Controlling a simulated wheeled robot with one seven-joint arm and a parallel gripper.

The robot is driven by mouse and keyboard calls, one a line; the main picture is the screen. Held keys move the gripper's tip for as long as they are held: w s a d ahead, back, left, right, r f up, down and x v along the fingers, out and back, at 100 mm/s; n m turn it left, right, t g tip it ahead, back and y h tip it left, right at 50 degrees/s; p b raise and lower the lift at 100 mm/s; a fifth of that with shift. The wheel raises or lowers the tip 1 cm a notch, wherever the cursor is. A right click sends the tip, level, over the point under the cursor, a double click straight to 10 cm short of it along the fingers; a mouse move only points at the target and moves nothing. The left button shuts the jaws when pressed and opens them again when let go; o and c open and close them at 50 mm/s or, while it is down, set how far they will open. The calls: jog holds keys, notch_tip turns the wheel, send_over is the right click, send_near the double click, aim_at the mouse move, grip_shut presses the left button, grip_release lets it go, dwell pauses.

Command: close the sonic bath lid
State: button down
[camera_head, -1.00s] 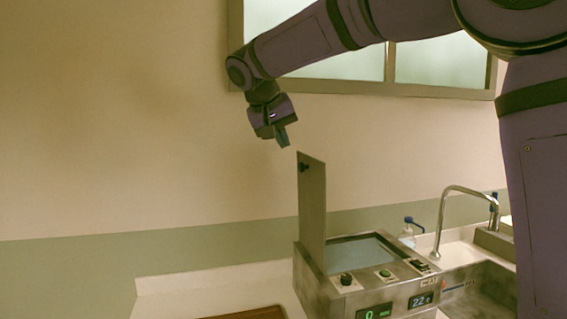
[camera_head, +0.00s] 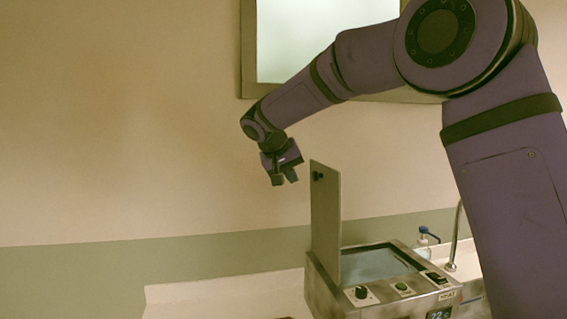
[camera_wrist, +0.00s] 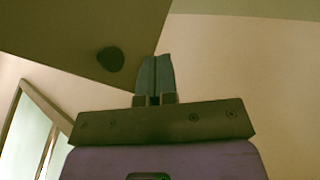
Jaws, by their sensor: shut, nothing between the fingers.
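The sonic bath (camera_head: 385,285) is a metal box with knobs and a display on its front, standing on the counter. Its lid (camera_head: 326,225) stands upright on the bath's left side, leaving the bath's top open. A dark knob (camera_head: 318,176) sits near the lid's upper edge. My gripper (camera_head: 284,181) is up and to the left of the lid's top, apart from it in the head view. In the wrist view the shut, empty fingers (camera_wrist: 154,78) point toward the lid (camera_wrist: 70,35), with the dark knob (camera_wrist: 110,59) just left of them.
A counter (camera_head: 220,300) runs below the wall. A framed window (camera_head: 310,45) is on the wall. The space left of the lid is free.

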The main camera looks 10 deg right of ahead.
jog(key=shift+s+d+r, duration=0.1)
jog(key=shift+d+r, duration=0.05)
jog(key=shift+d, duration=0.8)
jog(key=shift+s+d+r, duration=0.1)
jog(key=shift+d+r, duration=0.05)
jog(key=shift+d, duration=0.75)
jog(key=d+f+m+y, duration=0.3)
jog(key=d+y, duration=0.6)
jog(key=d, duration=1.5)
jog(key=d+f+y, duration=0.3)
jog(key=d+f, duration=0.1)
jog(key=f, duration=0.3)
jog(key=d+f+y, duration=0.2)
jog(key=d+f, duration=0.2)
jog(key=f, duration=0.3)
jog(key=d+f+y, duration=0.3)
jog(key=d+f, duration=0.1)
jog(key=f, duration=0.2)
jog(key=shift+f+m+t+y, duration=0.3)
jog(key=shift+f, duration=0.1)
jog(key=shift+d+f, duration=0.1)
jog(key=shift+f, duration=0.45)
jog(key=shift+s+f, duration=0.1)
jog(key=shift+f, duration=0.05)
